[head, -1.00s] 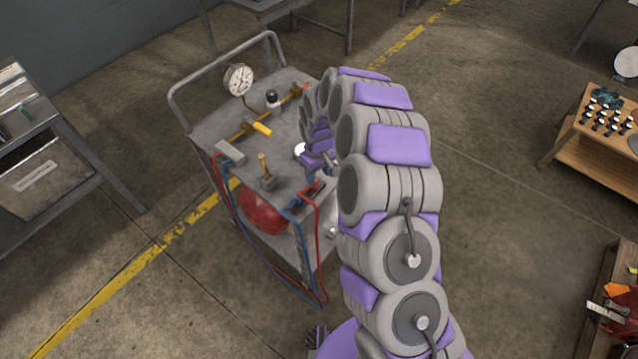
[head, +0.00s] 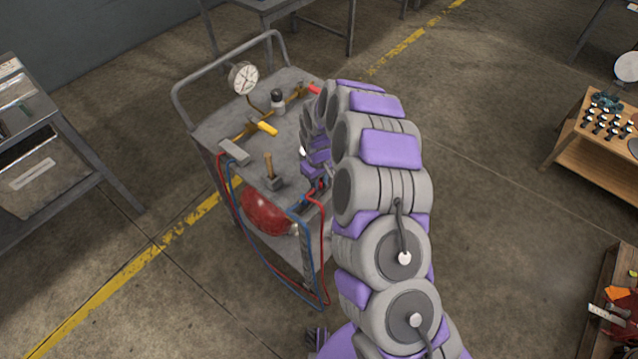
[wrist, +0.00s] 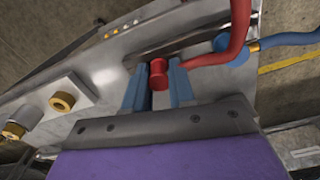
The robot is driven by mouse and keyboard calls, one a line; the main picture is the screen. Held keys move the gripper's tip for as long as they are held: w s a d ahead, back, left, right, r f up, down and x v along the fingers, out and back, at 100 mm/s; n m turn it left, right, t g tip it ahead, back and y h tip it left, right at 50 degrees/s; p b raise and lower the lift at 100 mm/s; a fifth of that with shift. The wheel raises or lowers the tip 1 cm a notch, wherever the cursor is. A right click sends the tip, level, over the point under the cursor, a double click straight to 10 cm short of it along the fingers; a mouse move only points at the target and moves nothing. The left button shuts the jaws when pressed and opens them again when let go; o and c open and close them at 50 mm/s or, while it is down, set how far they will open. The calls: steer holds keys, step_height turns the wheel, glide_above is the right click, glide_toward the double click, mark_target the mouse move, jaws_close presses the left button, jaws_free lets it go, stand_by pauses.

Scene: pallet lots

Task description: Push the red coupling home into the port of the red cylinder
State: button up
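In the wrist view, the red coupling (wrist: 158,75) sits between the two blue-grey fingers of my gripper (wrist: 159,84), which appear closed against its sides. A red hose (wrist: 236,35) runs to the coupling from the right, passing by the right finger. In the head view, the red cylinder (head: 264,211) lies on the cart's lower shelf, partly covered by the cart top and hoses. My gripper is at the cart's near right edge there, mostly hidden by my arm. I cannot make out the red cylinder's port.
A blue coupling (wrist: 223,44) with a blue hose (wrist: 285,39) is right of the red one. Two brass fittings (wrist: 62,102) (wrist: 14,130) are on the left. The cart top (head: 215,135) carries a gauge (head: 243,77), a yellow-handled valve (head: 264,128) and a wooden-handled tool (head: 269,170).

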mark_target(321, 181)
steer(key=shift+a, duration=0.15)
steer(key=shift+c, duration=1.4)
steer(key=shift+d, duration=0.5)
jaws_close()
steer(key=shift+a+r, duration=0.15)
steer(key=shift+r, duration=0.35)
steer(key=r, duration=0.1)
steer(key=r+p, duration=0.1)
steer(key=r, duration=0.1)
steer(key=shift+s+d, duration=0.1)
steer(key=shift+d, duration=0.1)
steer(key=s+d+r+p, duration=0.1)
steer(key=s+d+p, duration=0.1)
steer(key=s+d, duration=0.7)
steer(key=d, duration=0.3)
steer(key=shift+d, duration=0.4)
